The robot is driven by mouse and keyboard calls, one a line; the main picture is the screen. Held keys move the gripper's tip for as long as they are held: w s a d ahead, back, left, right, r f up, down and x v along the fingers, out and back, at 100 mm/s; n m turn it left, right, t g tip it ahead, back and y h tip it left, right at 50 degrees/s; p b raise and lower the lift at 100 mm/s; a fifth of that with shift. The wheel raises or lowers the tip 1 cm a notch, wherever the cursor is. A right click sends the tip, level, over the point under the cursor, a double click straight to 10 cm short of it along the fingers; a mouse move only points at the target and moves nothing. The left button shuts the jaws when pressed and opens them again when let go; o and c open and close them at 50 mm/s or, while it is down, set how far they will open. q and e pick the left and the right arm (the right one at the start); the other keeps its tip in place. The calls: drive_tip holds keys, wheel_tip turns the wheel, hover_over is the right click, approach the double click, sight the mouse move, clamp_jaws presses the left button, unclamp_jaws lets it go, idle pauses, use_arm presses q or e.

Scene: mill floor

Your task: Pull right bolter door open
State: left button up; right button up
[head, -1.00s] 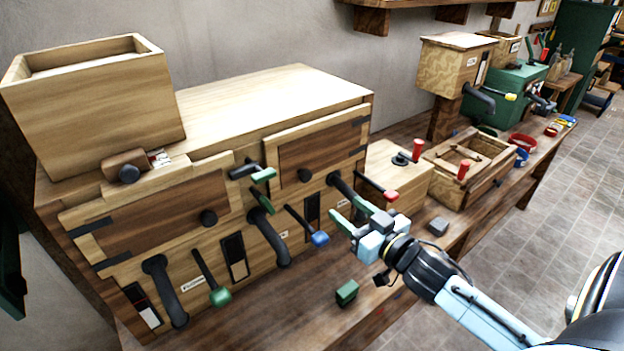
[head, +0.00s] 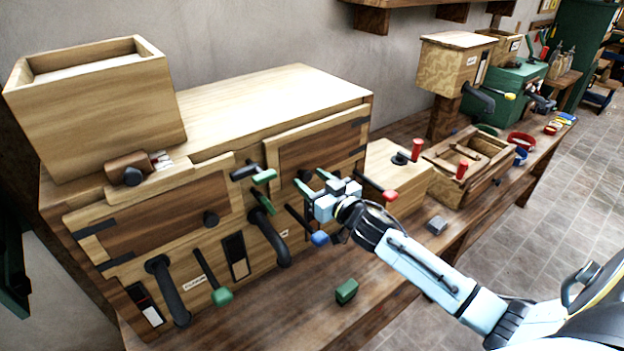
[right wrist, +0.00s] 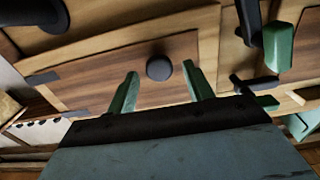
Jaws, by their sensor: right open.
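The right bolter door (head: 330,150) is a dark wood panel in a light frame on the front of the wooden bolter cabinet (head: 270,90); it looks shut. Its round dark knob (right wrist: 160,68) shows clearly in the right wrist view. My right gripper (head: 312,183) is in front of this door in the head view. In the right wrist view its two green fingers (right wrist: 160,88) stand apart, one on each side of the knob, with visible gaps and nothing between them gripped. The gripper hides part of the door in the head view. My left gripper is not in view.
The left door (head: 150,225) has its own knob. Dark spouts (head: 268,237) and coloured-tip levers (head: 220,295) stick out below the doors. A red-handled lever (head: 388,194) is close by my right gripper. A green block (head: 346,291) lies on the bench.

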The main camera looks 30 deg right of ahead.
drive_tip(key=shift+w, duration=0.25)
clamp_jaws()
drive_tip(key=shift+s, duration=0.1)
